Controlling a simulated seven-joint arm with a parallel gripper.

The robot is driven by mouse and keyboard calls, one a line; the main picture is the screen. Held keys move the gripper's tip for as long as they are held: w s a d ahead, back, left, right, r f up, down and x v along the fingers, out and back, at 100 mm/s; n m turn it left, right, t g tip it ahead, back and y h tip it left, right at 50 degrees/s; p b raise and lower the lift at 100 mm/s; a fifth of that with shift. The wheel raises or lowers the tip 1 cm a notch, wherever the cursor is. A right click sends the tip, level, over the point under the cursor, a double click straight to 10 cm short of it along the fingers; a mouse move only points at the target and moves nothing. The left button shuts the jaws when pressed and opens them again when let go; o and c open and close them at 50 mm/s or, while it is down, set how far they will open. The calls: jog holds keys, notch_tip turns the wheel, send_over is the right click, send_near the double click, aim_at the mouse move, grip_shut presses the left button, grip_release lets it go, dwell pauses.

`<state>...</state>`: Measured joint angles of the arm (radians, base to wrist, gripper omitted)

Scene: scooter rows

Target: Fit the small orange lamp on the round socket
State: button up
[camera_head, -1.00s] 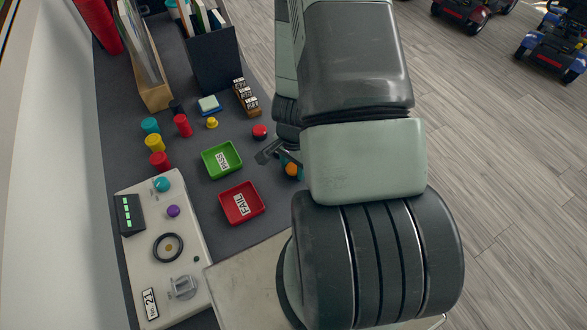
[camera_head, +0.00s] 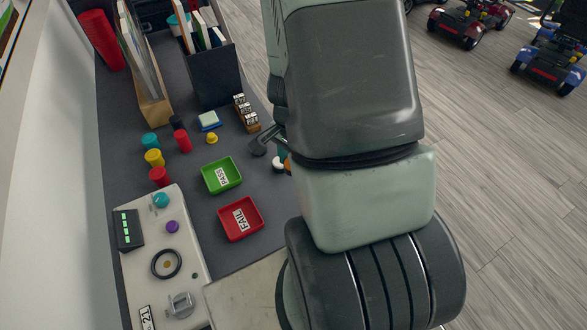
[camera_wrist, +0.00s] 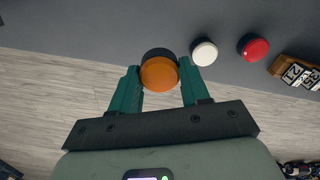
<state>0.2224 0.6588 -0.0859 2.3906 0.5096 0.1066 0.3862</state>
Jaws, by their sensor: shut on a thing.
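The small orange lamp (camera_wrist: 159,74), a round orange cap with a dark part behind it, sits between the teal fingers of my gripper (camera_wrist: 160,85), which is shut on it. In the head view only a sliver of the lamp (camera_head: 288,165) shows beside my arm, at the desk's right edge. Whether it touches the desk cannot be told.
A white button (camera_wrist: 204,52) and a red button (camera_wrist: 253,47) stand near the lamp. A green PASS tray (camera_head: 208,183) and a red FAIL tray (camera_head: 226,226) lie between lamp and panel. A purple knob (camera_head: 172,227) and a clear fixture (camera_head: 180,305) flank the ring.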

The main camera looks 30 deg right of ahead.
jog(key=shift+w+a+r, duration=0.1)
jog(key=shift+a+r, duration=0.1)
jog(key=shift+r, duration=0.2)
jog(key=a+n, duration=0.1)
jog(key=a, duration=0.1)
jog(key=w+a+n, duration=0.1)
jog(key=a, duration=0.2)
jog(key=a+n, duration=0.1)
jog(key=a, duration=0.2)
jog(key=shift+w+r, duration=0.35)
jog(key=s+a+n, duration=0.2)
jog(key=a+n, duration=0.1)
jog(key=a, duration=0.5)
jog(key=s+a+n, duration=0.3)
jog(key=a+n, duration=0.1)
jog(key=a, duration=0.5)
jog(key=s+a+n, duration=0.3)
jog(key=a, duration=0.5)
jog(key=shift+s+a+r+n, duration=0.25)
jog(key=shift+a+r+n, duration=0.05)
jog(key=shift+r, duration=0.05)
jog(key=shift+f, duration=2.6)
jog(key=shift+f, duration=0.35)
jog(key=o, duration=1.1)
jog(key=shift+o, duration=0.3)
